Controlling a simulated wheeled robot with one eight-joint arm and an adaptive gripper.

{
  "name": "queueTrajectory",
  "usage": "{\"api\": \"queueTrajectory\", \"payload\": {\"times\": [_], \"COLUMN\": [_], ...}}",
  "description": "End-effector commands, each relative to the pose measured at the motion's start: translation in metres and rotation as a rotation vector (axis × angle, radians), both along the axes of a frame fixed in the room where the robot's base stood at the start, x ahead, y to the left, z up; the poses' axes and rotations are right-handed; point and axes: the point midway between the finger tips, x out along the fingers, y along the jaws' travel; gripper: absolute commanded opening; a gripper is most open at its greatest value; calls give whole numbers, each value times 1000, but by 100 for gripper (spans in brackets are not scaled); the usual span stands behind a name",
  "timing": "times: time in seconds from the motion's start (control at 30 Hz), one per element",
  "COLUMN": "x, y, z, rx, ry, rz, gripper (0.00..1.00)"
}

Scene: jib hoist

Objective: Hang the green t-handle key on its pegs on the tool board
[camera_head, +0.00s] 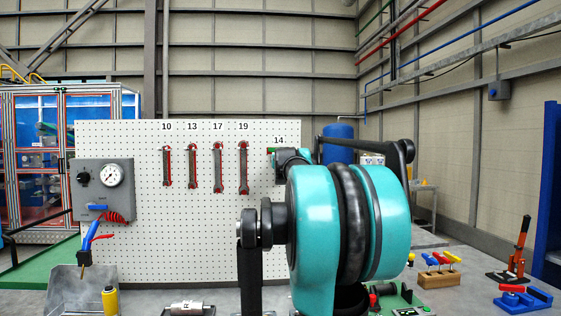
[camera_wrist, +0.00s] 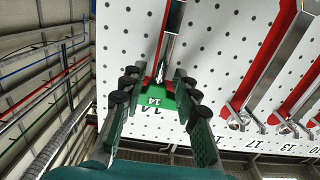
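The t-handle key's green handle (camera_wrist: 160,99), marked 14, lies across the tool board (camera_wrist: 222,30) in the wrist view. Its bright shaft (camera_wrist: 169,45) runs along a red outline and turns dark further along. My gripper (camera_wrist: 158,75) is around the key with its fingers apart, one on each side of the shaft. The fingers stand clear of the shaft and partly cover the handle. In the head view, a bit of green handle (camera_head: 270,151) shows at the board (camera_head: 215,225) under the 14 label; my arm hides the rest. The pegs under the handle cannot be seen.
Several wrenches (camera_head: 217,170) hang left of the key on red outlines. A gauge box (camera_head: 104,190) is on the board's left.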

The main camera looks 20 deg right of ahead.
Motion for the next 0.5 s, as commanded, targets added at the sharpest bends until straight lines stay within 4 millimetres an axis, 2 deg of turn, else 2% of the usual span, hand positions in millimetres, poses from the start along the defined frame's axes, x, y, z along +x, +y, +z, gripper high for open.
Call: {"api": "queueTrajectory", "payload": {"times": [0.33,0.5], "x": [-2,-16], "y": [1,5], "z": [0,1], "rx": [0,0], "ry": [0,0], "rz": [0,0], "gripper": [36,36]}}
